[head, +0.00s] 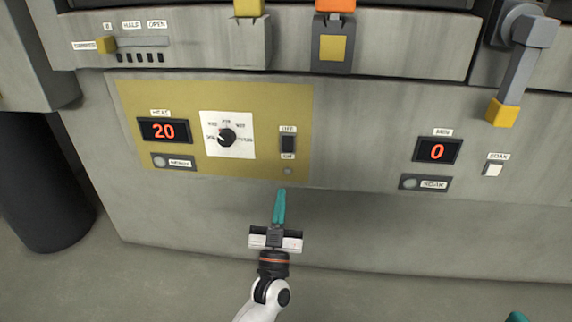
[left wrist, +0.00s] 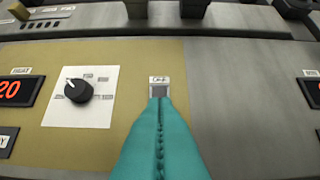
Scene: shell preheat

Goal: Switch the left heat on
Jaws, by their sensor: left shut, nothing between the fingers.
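The left heat switch (head: 288,144) is a dark rocker on the mustard panel (head: 195,95), with an OFF label above and a second label below. Which way it is tipped is too small to tell. A small round lamp (head: 288,171) below it looks unlit. My left gripper (head: 281,193) has teal fingers, shut and empty, pointing up at the panel just below the switch. In the left wrist view the fingertips (left wrist: 160,104) overlap the lower part of the switch (left wrist: 159,90); contact cannot be told. A teal tip, likely my right gripper (head: 517,317), shows at the bottom right edge.
Left of the switch are a black dial (head: 228,137) on a white plate and a HEAT display (head: 164,131) reading 20. A yellow-ended lever (head: 503,112) juts out at upper right.

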